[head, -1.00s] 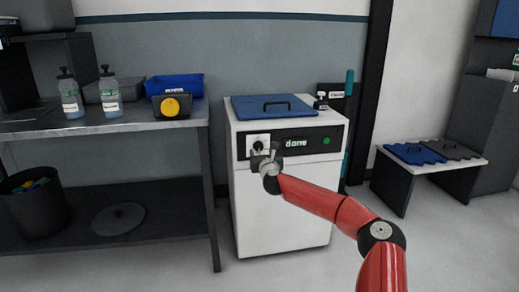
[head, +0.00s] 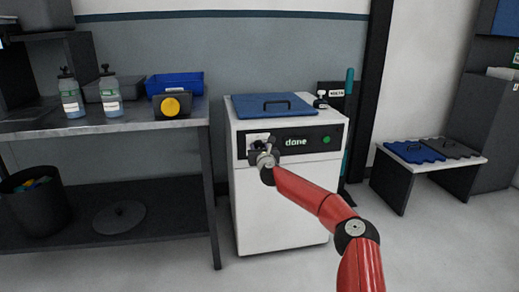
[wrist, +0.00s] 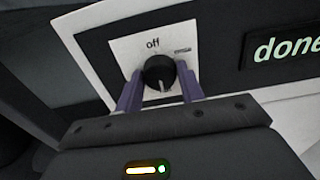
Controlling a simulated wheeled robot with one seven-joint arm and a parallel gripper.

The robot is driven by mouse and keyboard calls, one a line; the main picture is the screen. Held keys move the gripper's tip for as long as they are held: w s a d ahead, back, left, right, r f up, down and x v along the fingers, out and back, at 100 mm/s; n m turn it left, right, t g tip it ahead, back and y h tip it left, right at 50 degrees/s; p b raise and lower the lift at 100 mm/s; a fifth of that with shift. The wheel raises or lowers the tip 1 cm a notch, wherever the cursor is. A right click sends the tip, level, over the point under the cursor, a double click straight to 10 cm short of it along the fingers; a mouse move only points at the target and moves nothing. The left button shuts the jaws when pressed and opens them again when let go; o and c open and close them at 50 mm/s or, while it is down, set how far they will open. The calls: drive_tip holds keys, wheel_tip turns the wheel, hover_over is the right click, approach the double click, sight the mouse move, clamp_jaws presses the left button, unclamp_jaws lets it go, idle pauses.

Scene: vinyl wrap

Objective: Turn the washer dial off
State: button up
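The washer (head: 282,200) is a white box with a blue lid and a black front panel. Its dial (wrist: 158,70) is a black round knob on a white plate (wrist: 125,50). "off" is printed above the knob, and a short white mark shows on the lower part of its face. My gripper (wrist: 160,82) has its two purple fingers on either side of the dial, very close to its edges. I cannot tell whether they touch it. In the head view my gripper (head: 268,147) is at the panel's left end and mostly hides the dial.
The panel's display (wrist: 282,48) reads "done", with a green button (head: 327,139) to its right. A metal bench (head: 120,122) with bottles and a blue bin stands left. A low bench (head: 433,160) stands right. The floor in front is clear.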

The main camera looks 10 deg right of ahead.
drive_tip(key=c, duration=0.3)
